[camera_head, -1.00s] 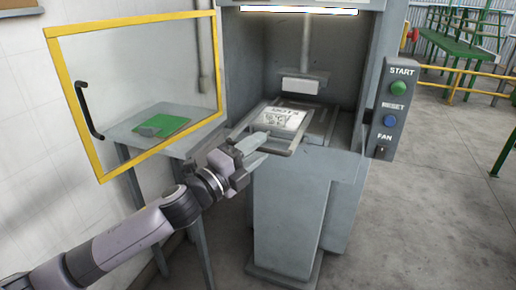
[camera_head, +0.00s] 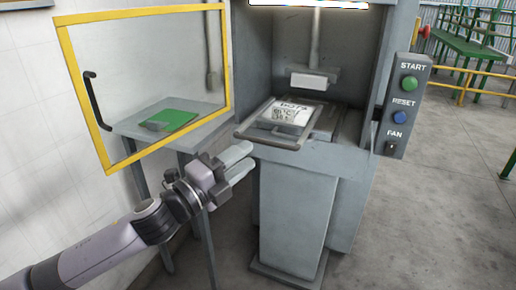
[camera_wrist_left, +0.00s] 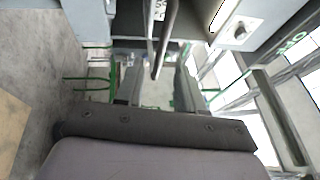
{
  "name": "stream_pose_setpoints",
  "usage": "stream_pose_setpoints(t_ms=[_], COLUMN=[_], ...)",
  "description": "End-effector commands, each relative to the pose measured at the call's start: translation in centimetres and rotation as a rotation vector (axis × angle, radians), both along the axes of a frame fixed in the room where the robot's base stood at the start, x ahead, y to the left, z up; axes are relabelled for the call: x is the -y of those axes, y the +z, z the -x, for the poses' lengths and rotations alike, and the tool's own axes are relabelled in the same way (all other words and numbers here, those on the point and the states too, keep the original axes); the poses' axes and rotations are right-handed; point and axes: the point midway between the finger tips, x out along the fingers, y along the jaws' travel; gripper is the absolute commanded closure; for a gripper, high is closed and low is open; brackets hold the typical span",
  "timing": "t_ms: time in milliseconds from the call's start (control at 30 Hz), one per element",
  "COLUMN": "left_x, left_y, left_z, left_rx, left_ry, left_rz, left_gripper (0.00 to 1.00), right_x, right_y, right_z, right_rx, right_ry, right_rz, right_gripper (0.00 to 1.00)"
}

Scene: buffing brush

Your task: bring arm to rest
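My left gripper (camera_head: 238,161) is in front of the machine, below and left of the sliding tray's handle, apart from it. Its two fingers are spread with nothing between them. In the left wrist view the fingers (camera_wrist_left: 158,88) also show a clear gap. The tray (camera_head: 287,144) sits at the machine's opening, with a printed plate (camera_head: 287,112) on it. My right arm and gripper are not in view.
The grey machine (camera_head: 300,205) has a control box (camera_head: 406,108) on its right. Its yellow-framed clear door (camera_head: 70,75) stands open at the left. Behind it is a side table (camera_head: 135,124) with a green pad (camera_head: 180,117). Floor is free at the right.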

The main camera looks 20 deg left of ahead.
Motion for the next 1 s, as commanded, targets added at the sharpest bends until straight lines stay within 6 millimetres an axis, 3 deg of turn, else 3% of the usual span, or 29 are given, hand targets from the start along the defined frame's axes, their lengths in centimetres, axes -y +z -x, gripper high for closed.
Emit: stream_pose_setpoints(t_ms=[167, 267, 467, 667, 800, 1000], left_x=[0.0, 0.1, 0.3, 0.5, 0.8, 1.1], left_y=[-0.3, -1.7, -9.2, -18.0, -23.4, -27.8], left_z=[0.0, 0.3, 2.7, 8.2, 13.4, 19.4], left_rx=[-0.011, -0.074, -0.376, -0.713, -0.911, -1.074], left_ry=[0.001, 0.006, 0.061, 0.201, 0.338, 0.502], left_rz=[0.013, 0.079, 0.411, 0.809, 1.069, 1.313], left_gripper=[0.62, 0.62, 0.62, 0.62, 0.62, 0.62], right_x=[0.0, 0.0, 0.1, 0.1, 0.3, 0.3], right_y=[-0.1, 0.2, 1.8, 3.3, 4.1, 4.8], right_z=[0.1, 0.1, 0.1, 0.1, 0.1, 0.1], right_rx=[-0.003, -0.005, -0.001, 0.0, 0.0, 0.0], right_ry=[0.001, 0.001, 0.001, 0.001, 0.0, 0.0], right_rz=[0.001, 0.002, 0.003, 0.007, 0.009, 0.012], right_gripper=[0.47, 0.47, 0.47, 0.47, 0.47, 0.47])
